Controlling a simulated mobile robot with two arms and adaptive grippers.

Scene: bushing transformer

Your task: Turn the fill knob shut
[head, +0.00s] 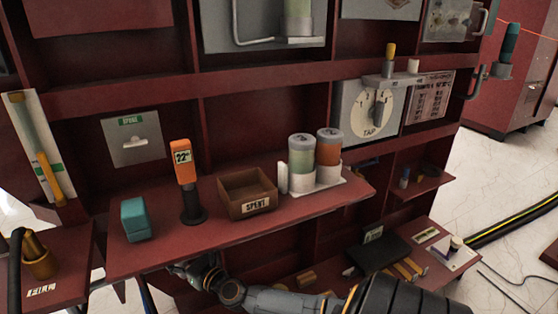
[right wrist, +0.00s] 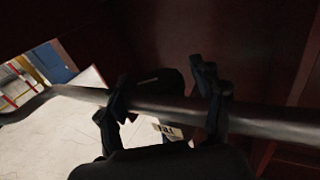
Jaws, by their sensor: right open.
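In the right wrist view a dark, rounded shape (right wrist: 163,80) sits at a grey pipe (right wrist: 75,93) that crosses the picture. It may be the fill knob, but it is too dark to be sure. A small pale tag (right wrist: 170,131), probably reading FILL, shows just below the pipe. My right gripper (right wrist: 160,88) is open, with one finger on each side of the dark shape. Contact cannot be told. In the head view my right gripper (head: 195,270) is partly hidden below the shelf's front edge. My left gripper is not in view.
The red shelf (head: 115,262) above my right gripper carries a teal box (head: 138,219), an orange meter (head: 183,165), a SPENT tray (head: 247,192) and two jars (head: 302,162). A TAP dial (head: 375,110) is on the back panel. Dark red panels close in on the right wrist view.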

